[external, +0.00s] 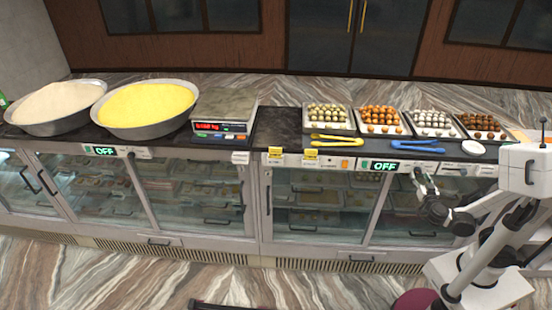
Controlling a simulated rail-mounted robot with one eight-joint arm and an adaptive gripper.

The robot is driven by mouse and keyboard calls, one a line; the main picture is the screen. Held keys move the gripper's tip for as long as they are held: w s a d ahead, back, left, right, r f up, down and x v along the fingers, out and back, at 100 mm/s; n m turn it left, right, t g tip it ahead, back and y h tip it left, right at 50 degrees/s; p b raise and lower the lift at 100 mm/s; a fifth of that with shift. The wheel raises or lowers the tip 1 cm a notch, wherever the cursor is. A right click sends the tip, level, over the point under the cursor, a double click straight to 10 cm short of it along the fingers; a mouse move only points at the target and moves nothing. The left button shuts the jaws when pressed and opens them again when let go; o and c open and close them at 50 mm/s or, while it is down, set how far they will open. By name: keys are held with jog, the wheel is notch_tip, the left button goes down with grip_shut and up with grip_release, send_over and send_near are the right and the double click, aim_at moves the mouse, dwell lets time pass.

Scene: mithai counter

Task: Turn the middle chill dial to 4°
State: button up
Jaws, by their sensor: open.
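The counter front carries a display reading OFF (384,167) right of the middle. Its dial is too small to make out; the panel just right of the display is partly covered by my gripper. My gripper (421,174) is open, raised in front of the counter's upper front band, just right of that display. I cannot tell whether its fingers touch anything. Another display reading OFF (105,151) is on the left part of the counter front.
On the counter stand a basin of pale powder (61,103), a basin of yellow grains (147,104), a scale (222,117) and several sweet trays (330,130). Yellow tongs (336,141) and blue tongs (410,145) lie near the front edge. Glass doors (320,207) are below; the floor in front is mostly clear.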

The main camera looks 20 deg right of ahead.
jog(key=shift+x, duration=0.9)
jog(key=c, duration=1.1)
jog(key=shift+m, duration=0.3)
jog(key=m, duration=0.3)
jog(key=shift+b, duration=0.35)
jog(key=shift+m, duration=2)
